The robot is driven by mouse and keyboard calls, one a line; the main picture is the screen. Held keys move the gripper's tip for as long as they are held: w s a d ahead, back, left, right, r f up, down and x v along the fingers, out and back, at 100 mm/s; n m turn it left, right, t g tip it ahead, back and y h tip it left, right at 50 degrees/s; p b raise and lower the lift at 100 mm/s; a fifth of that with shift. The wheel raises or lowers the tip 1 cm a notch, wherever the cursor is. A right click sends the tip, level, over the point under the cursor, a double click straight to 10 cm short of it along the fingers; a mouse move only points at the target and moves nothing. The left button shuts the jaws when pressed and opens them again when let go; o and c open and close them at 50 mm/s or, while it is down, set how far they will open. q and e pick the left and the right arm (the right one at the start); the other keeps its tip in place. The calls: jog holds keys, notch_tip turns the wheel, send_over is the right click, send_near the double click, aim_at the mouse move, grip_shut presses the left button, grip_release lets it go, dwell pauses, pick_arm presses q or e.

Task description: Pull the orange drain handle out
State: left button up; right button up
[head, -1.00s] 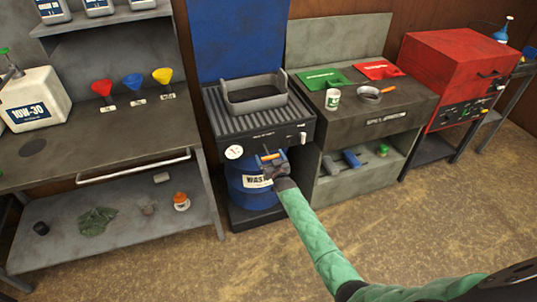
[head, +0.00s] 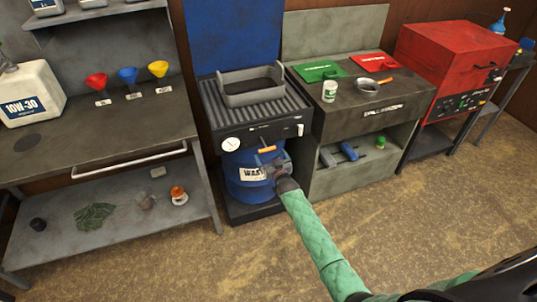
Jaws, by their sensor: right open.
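The orange drain handle (head: 267,149) is a small bar on the front of the drain station, just under its grey ribbed top (head: 240,108) and above the blue waste drum (head: 240,180). My right gripper (head: 270,168), on the green-sleeved arm, is open just below and slightly right of the handle. It looks apart from the handle and in front of the drum, covering part of its label. The depth gap is hard to judge. My left gripper is not in view.
A grey pan (head: 252,90) sits on the ribbed top, and a round gauge (head: 231,144) is left of the handle. A workbench (head: 90,130) with funnels stands to the left. A grey cabinet (head: 360,115) and red box (head: 450,70) stand to the right. The floor in front is clear.

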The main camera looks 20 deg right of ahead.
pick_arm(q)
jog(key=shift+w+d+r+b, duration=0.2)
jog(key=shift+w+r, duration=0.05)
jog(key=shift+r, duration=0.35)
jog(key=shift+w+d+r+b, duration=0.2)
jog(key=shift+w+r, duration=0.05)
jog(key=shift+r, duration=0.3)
pick_arm(e)
jog(key=s, duration=0.3)
jog(key=shift+s, duration=0.25)
jog(key=s+a+f+n+g, duration=0.15)
jog(key=s+f+g, duration=0.35)
jog(key=s+f, duration=0.5)
jog(key=s+a+f+g, duration=0.3)
jog(key=s+f+g, duration=0.3)
jog(key=f, duration=0.8)
jog(key=s+a+f+g, duration=0.1)
jog(key=s+f, duration=0.4)
jog(key=s, duration=0.8)
jog(key=s+a+f+g, duration=0.2)
jog(key=s+f, duration=0.4)
jog(key=s, duration=0.7)
jog(key=s+a+f+g, duration=0.1)
jog(key=s+f, duration=0.5)
jog(key=s, duration=0.8)
jog(key=shift+a+f+g, duration=0.15)
jog(key=shift+f+g, duration=0.1)
jog(key=shift+g, duration=0.35)
